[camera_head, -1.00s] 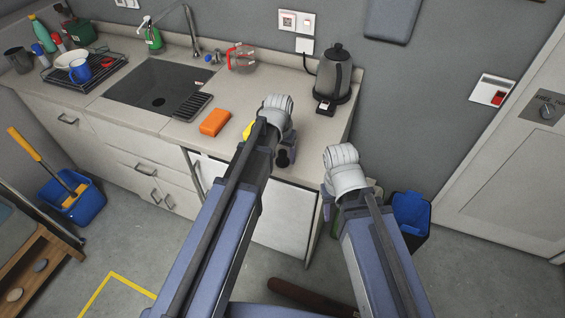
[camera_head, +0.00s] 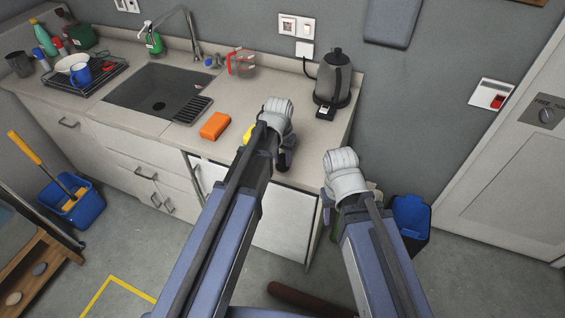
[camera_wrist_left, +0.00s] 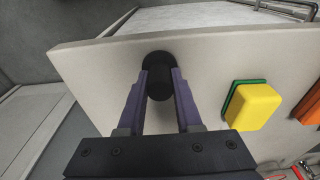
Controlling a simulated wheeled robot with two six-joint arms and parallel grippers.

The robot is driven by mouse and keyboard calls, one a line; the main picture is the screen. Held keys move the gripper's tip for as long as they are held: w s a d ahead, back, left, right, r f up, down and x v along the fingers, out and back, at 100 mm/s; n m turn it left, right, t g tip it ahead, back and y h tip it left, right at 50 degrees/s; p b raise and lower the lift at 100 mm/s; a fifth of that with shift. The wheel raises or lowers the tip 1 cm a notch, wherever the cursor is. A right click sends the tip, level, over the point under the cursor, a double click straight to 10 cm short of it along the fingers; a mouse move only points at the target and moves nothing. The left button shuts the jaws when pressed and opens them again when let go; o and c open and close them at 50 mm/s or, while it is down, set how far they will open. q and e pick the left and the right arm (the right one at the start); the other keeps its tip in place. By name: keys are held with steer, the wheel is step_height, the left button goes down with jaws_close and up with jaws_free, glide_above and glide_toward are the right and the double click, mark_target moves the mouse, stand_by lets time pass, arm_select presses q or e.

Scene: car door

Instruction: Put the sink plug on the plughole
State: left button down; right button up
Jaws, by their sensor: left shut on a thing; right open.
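In the left wrist view my left gripper (camera_wrist_left: 159,72) is shut on a black round sink plug (camera_wrist_left: 158,84), held between its two purple fingers. The countertop's near edge lies behind the plug. In the head view my left gripper (camera_head: 286,158) is over the right part of the counter, mostly hidden by its own arm. The grey sink (camera_head: 128,94) is to its left, with the dark plughole (camera_head: 158,106) in its floor. My right gripper (camera_head: 328,206) is open, in front of the counter's right end and largely hidden behind its wrist.
An orange sponge (camera_head: 214,126) and a drain grid (camera_head: 193,110) lie between the left gripper and the sink. A yellow-green sponge (camera_wrist_left: 252,106) is beside the plug. A kettle (camera_head: 332,78), measuring jug (camera_head: 243,63) and tap (camera_head: 190,30) stand along the back.

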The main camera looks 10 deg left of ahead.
mark_target(283, 154)
arm_select(q)
step_height(283, 154, up, 10)
steer(key=p, duration=1)
step_height(283, 154, down, 5)
steer(key=b, duration=0.4)
steer(key=shift+r+b, duration=0.15)
steer(key=shift+b, duration=0.2)
steer(key=shift+r, duration=0.15)
steer(key=shift+a, duration=0.1)
